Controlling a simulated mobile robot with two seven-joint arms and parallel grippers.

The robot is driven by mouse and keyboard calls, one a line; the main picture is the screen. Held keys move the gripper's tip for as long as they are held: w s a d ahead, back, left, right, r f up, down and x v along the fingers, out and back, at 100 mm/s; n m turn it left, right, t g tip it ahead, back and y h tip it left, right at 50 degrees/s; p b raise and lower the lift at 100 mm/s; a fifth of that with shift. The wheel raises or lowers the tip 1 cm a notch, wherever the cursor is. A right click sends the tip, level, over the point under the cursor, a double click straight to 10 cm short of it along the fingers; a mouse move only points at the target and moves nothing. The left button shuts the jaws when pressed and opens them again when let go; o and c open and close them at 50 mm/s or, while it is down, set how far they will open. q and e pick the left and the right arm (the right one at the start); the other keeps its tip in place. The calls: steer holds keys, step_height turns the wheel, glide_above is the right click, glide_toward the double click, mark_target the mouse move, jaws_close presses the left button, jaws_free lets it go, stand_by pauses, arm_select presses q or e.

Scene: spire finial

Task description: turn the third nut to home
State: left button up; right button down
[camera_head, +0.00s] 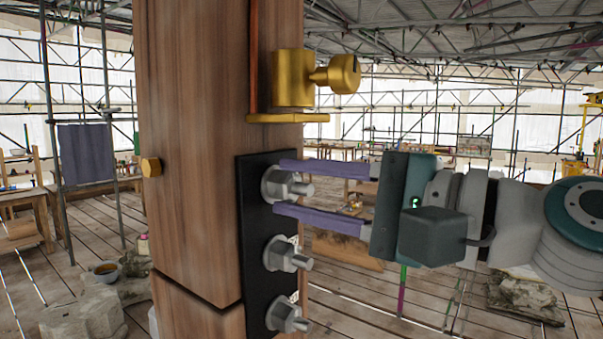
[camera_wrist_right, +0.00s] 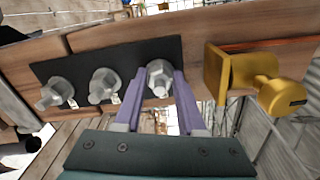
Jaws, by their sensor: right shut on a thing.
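A black plate (camera_head: 255,219) is fixed to the wooden post (camera_head: 190,120) and carries a column of three grey nuts on threaded studs. My right gripper (camera_head: 290,188) comes in from the right with its two purple fingers around the top nut (camera_head: 282,186). In the wrist view the fingers are shut on this nut (camera_wrist_right: 158,77), at the plate's end nearest the brass fitting. The middle nut (camera_head: 283,255) and the bottom nut (camera_head: 284,314) are free of the gripper. My left gripper is not in view.
A brass fitting with a knob (camera_head: 297,78) juts from the post just above the plate, close over my upper finger. Scaffolding and workbenches stand well behind.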

steer(key=shift+r+m+p, duration=0.1)
steer(key=shift+m+p, duration=0.2)
steer(key=shift+m, duration=0.7)
steer(key=c, duration=0.5)
jaws_free()
steer(key=shift+d, duration=0.1)
steer(key=shift+s+d, duration=0.15)
steer(key=shift+d, duration=0.1)
steer(key=b+v, duration=0.5)
steer(key=v, duration=0.4)
